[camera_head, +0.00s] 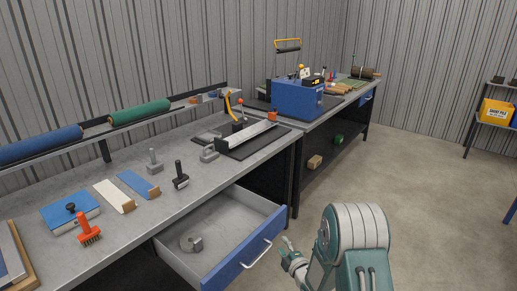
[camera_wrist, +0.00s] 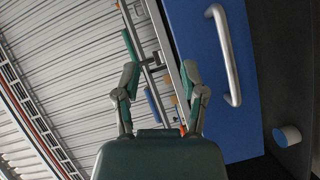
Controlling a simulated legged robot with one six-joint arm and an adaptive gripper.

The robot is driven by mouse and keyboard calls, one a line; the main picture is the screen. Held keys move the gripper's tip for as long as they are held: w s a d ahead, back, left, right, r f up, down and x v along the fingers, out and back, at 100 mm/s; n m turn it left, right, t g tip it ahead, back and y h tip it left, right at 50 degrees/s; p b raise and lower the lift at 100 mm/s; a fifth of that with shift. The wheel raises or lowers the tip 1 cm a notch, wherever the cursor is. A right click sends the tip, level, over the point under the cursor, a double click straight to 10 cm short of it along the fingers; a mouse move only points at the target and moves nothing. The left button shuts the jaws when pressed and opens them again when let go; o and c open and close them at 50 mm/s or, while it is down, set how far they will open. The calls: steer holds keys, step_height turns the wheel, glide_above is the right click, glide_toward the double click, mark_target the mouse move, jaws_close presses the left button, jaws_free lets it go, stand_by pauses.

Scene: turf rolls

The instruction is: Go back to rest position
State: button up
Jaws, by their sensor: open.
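My gripper (camera_head: 289,250) is in the lower middle of the head view, just right of the open drawer's front. In the wrist view my gripper (camera_wrist: 160,72) has its two fingers spread apart with nothing between them. The blue-fronted drawer (camera_head: 238,262) is pulled out from under the near bench, and its metal handle (camera_head: 257,254) faces my arm. The drawer front also shows in the wrist view (camera_wrist: 195,30), at the right, with the handle (camera_wrist: 229,60) apart from the fingers. A grey metal piece (camera_head: 191,243) lies inside the drawer.
The near bench (camera_head: 215,172) holds brushes, flat blocks and small tools, with green (camera_head: 140,112) and blue (camera_head: 38,145) rolls on its back rail. A blue box (camera_head: 298,98) stands on the far bench. Open floor (camera_head: 420,180) lies to the right; a shelf with a yellow bin (camera_head: 495,112) stands beyond.

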steer(key=s+d+r+m+g+h, duration=0.25)
steer(key=s+r+m, duration=0.2)
steer(key=r, duration=0.55)
steer(key=s+d+r+m+g+h, duration=0.25)
steer(key=s+d+r+m, duration=0.2)
steer(key=r, duration=0.55)
steer(key=s+r+m+g, duration=0.1)
steer(key=s+r+m, duration=0.1)
steer(key=s, duration=0.7)
steer(key=s+r+m+g, duration=0.2)
steer(key=s+m, duration=0.3)
steer(key=s, duration=0.5)
steer(key=s+r+m+g+h, duration=0.1)
steer(key=s+r+m, duration=0.1)
steer(key=s, duration=0.7)
steer(key=shift+s+r+m+g, duration=0.15)
steer(key=shift+r+m+g, duration=0.25)
steer(key=shift+m, duration=0.3)
